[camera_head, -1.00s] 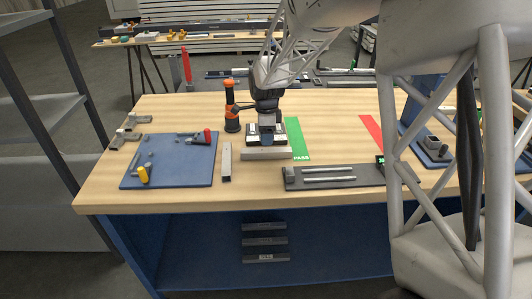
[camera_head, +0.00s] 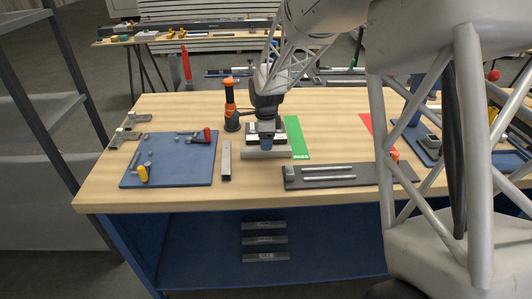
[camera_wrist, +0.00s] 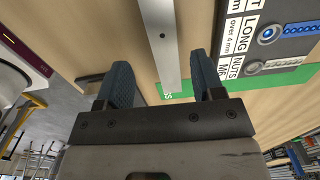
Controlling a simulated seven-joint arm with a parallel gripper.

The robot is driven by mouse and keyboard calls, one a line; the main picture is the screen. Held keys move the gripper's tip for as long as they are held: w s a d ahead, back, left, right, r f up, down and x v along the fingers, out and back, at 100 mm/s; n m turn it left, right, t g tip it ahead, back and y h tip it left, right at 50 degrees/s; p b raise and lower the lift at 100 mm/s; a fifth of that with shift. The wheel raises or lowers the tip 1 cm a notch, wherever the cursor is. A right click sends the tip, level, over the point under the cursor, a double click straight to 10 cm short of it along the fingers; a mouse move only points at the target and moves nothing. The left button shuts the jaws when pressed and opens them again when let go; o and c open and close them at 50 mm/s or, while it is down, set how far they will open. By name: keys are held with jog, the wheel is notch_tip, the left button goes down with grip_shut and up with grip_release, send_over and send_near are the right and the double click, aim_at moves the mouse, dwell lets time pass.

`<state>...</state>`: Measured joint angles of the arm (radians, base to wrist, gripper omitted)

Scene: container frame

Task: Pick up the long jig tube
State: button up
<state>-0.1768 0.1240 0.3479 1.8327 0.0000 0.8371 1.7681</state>
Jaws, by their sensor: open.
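A pale grey square bar (camera_head: 266,154), which looks like the long jig tube, lies crosswise on the wooden bench just in front of my gripper (camera_head: 266,143). In the wrist view the bar (camera_wrist: 160,40) runs down the picture into the gap between my open fingers (camera_wrist: 163,82), with a finger on either side. I see no clear contact, and cannot tell how far the fingertips are above or around it. A shorter grey bar (camera_head: 226,161) lies lengthwise to the left, apart from my gripper.
A labelled box (camera_wrist: 262,40) stands close behind the bar, by the green PASS strip (camera_head: 297,139). An orange-and-black tool (camera_head: 231,105) stands behind left. A blue mat (camera_head: 180,172) with small parts lies left; a dark tray (camera_head: 350,183) with two rods lies right.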

jog(key=shift+w+f, duration=0.15)
jog(key=shift+f, duration=1.15)
jog(key=shift+w+f, duration=0.1)
jog(key=shift+f, duration=1.2)
jog(key=c, duration=1)
